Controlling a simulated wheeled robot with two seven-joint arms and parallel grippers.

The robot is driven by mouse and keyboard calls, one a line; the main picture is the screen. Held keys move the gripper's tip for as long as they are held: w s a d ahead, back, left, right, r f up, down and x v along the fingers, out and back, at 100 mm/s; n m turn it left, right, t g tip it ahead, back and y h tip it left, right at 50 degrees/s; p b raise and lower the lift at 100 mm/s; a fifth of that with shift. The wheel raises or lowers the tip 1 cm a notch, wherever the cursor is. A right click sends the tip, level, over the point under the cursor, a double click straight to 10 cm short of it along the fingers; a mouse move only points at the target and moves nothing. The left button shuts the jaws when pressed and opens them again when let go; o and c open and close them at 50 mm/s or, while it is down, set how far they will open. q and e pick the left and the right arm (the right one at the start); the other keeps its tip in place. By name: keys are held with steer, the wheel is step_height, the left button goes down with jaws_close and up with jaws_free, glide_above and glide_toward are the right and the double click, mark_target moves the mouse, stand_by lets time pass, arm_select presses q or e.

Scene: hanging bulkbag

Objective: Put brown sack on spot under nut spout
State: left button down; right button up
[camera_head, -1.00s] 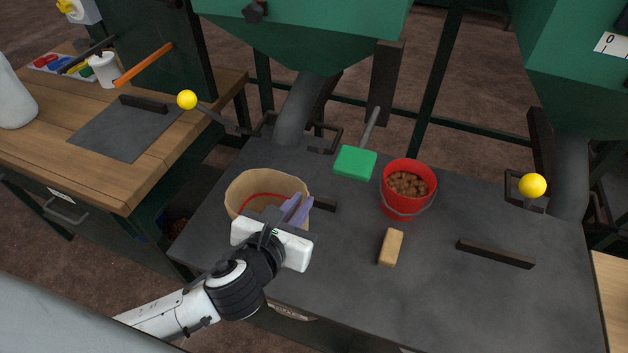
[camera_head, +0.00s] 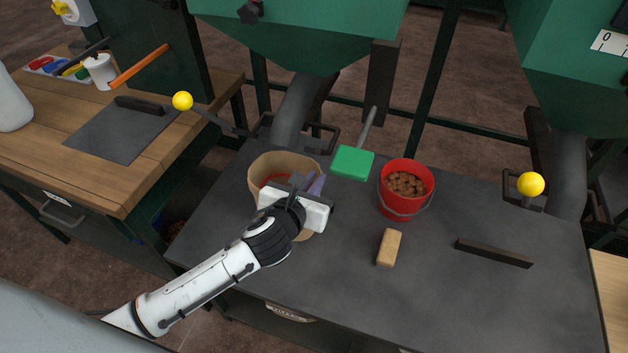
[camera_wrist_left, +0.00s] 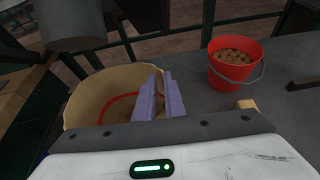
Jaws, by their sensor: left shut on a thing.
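The brown sack (camera_head: 262,172) is open at the top, with a red ring showing inside it. It is at the left part of the dark table, just in front of the left grey spout pipe (camera_head: 292,112). My left gripper (camera_head: 312,184) has its purple fingers shut on the sack's right rim. In the left wrist view the sack (camera_wrist_left: 84,97) is left of and behind the fingers (camera_wrist_left: 158,95). My gripper and wrist hide its front side, and I cannot tell whether its base touches the table. My right gripper is not in view.
A red bucket (camera_head: 402,205) with brown nuts stands right of the sack. A green scoop (camera_head: 353,162) lies behind, between them. A tan block (camera_head: 389,248) and a dark bar (camera_head: 494,253) lie on the dark table (camera_head: 450,310). Yellow-knobbed levers (camera_head: 183,101) flank the spouts.

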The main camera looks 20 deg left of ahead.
arm_select(q)
steer(key=c, duration=1.8)
jaws_free()
steer(key=p+v, duration=0.1)
steer(key=v, duration=1.1)
steer(key=s+f+n+g, duration=0.1)
steer(key=s+f+n, duration=0.4)
steer(key=n, duration=0.6)
steer(key=s+f+n+g+h, duration=0.1)
steer(key=s+f+n+g, duration=0.1)
steer(key=s+f+n, duration=0.3)
steer(key=s+a+f+n+g+h, duration=0.1)
steer(key=s+f+n, duration=0.4)
steer(key=f+n, duration=0.5)
steer(key=shift+s+f+n, duration=0.1)
steer(key=shift+f+n, duration=0.05)
steer(key=shift+n, duration=1.35)
steer(key=shift+s+f+n, duration=0.1)
steer(key=shift+n, duration=1.4)
steer(key=shift+s+f+n, duration=0.1)
steer(key=shift+f+n, duration=0.05)
steer(key=shift+n, duration=1.35)
